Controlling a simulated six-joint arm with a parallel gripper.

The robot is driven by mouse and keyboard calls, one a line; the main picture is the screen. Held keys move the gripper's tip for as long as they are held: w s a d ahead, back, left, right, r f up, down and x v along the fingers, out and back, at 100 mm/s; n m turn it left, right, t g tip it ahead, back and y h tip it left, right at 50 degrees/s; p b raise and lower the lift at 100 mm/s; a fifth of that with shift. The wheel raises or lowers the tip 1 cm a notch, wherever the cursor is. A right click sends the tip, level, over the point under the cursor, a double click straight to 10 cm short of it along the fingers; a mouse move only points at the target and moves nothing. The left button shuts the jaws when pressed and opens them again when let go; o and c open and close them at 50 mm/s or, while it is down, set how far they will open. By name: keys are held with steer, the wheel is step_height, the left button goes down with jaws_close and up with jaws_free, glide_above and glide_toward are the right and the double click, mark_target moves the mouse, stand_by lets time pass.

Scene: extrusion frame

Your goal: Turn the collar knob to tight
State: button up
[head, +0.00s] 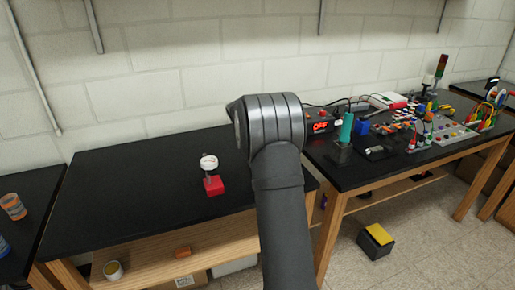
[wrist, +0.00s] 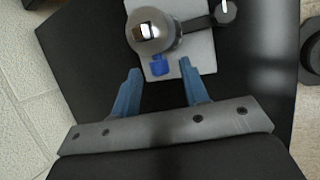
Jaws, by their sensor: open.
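In the wrist view a blue knob (wrist: 158,67) sticks out from the near side of an upright round grey post (wrist: 150,31), seen from above. The post stands on a pale grey plate (wrist: 202,55). My gripper (wrist: 161,68) is open, with its two blue fingers apart. In the picture the knob lies between the fingertips, with a gap on each side; I cannot tell if they are level with it. No tight or loose mark is readable. In the head view my arm hides the gripper and the fixture.
A dark arm with a round black end (wrist: 225,11) reaches right from the post. A black round part (wrist: 312,50) is at the right edge. In the head view a red block with a white-topped post (head: 214,186) stands on the black table (head: 110,190); a cluttered bench (head: 345,178) is right.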

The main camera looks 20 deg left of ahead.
steer(key=shift+w+f, duration=0.15)
steer(key=shift+f, duration=0.05)
jaws_close()
steer(key=shift+d, duration=0.1)
steer(key=shift+s+d+t+y, duration=0.15)
steer(key=shift+s+t+y, duration=0.05)
steer(key=shift+t+y, duration=0.5)
steer(key=shift+s+d+f+m+t+y, duration=0.15)
steer(key=shift+f+m+t+y, duration=0.1)
steer(key=shift+m+t+y, duration=0.4)
steer(key=shift+f+t+y, duration=0.1)
steer(key=shift+t+y, duration=0.45)
steer(key=shift+t, duration=0.3)
